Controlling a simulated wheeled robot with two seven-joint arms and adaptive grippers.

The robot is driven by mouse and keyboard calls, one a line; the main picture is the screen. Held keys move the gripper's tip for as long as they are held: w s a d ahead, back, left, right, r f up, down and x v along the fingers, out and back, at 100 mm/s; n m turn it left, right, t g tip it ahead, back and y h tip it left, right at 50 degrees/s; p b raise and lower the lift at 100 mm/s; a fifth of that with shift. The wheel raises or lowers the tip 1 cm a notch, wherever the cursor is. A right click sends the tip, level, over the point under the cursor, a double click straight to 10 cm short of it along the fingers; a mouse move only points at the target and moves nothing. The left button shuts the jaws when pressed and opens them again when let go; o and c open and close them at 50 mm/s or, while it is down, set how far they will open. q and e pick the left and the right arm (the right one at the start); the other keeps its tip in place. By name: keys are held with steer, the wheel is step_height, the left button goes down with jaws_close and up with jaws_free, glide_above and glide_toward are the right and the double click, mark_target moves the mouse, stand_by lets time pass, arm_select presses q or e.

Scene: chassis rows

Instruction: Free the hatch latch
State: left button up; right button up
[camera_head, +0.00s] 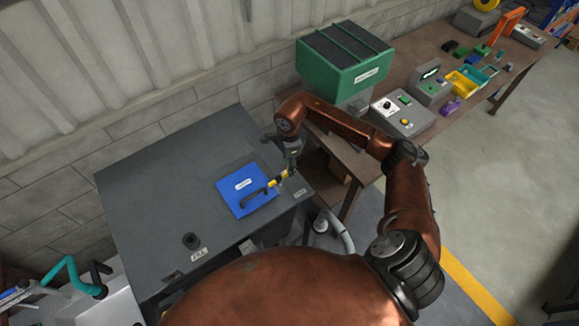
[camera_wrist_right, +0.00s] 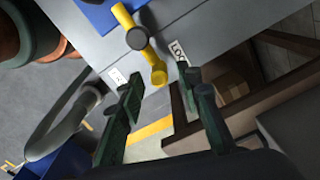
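The hatch (camera_head: 240,185) is a blue square panel with a black handle (camera_head: 256,198), set in the top of a grey cabinet. The yellow latch (camera_head: 278,181) lies at the hatch's right edge. In the right wrist view the latch (camera_wrist_right: 128,20) is a yellow lever with a dark round pivot and a bent yellow end. My right gripper (camera_head: 291,160) is above the latch's right end. In the wrist view its green fingers (camera_wrist_right: 161,84) are apart, with the latch's end showing between the tips; contact cannot be told. My left gripper is out of view.
The grey cabinet (camera_head: 150,200) has a black knob (camera_head: 191,241) at its front. A white label (camera_wrist_right: 178,50), partly readable as "LO", sits beside the latch. A green bin (camera_head: 345,60) and a brown bench (camera_head: 425,55) with several boxes stand to the right.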

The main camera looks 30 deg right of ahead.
steer(key=shift+f, duration=1.15)
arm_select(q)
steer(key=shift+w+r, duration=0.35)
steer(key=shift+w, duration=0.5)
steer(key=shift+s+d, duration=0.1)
arm_select(e)
steer(key=shift+c, duration=0.7)
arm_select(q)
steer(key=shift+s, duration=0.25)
arm_select(e)
jaws_close()
